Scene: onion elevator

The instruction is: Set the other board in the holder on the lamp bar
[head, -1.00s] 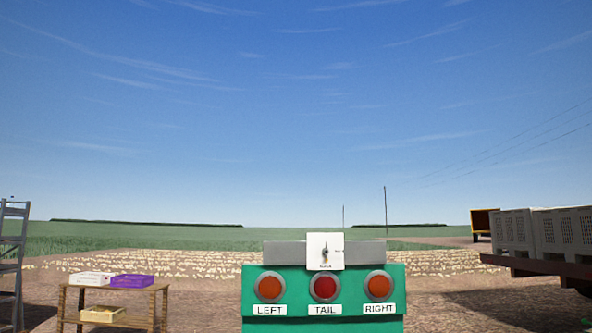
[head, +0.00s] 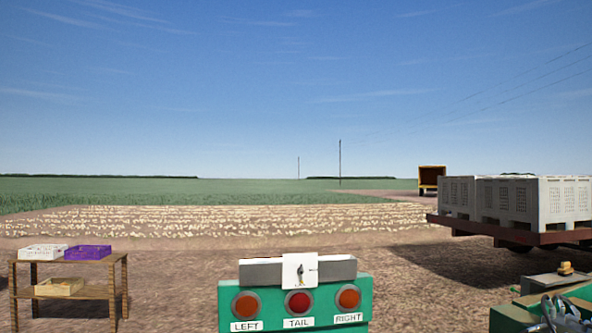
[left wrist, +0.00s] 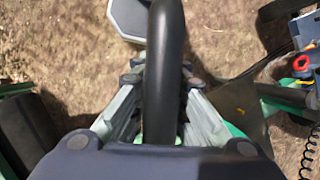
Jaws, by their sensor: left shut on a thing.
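The lamp bar (head: 295,300) is a green panel low in the middle of the head view. It carries round lamps labelled LEFT, TAIL and RIGHT. A grey bar (head: 338,268) runs along its top. A small white plate (head: 299,271) with a dark mark stands in front of that bar. In the left wrist view my left gripper (left wrist: 160,85) is shut around a thick black tube (left wrist: 165,40). My left gripper does not show in the head view. My right gripper is not in view. I cannot make out another board or its holder.
A wooden table (head: 115,262) with white and purple crates stands at the left. A trailer (head: 490,231) with grey bins stands at the right. A green box (head: 510,318) with grey metal things is cut off at lower right. A grey octagonal thing (left wrist: 128,18) lies beyond the tube.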

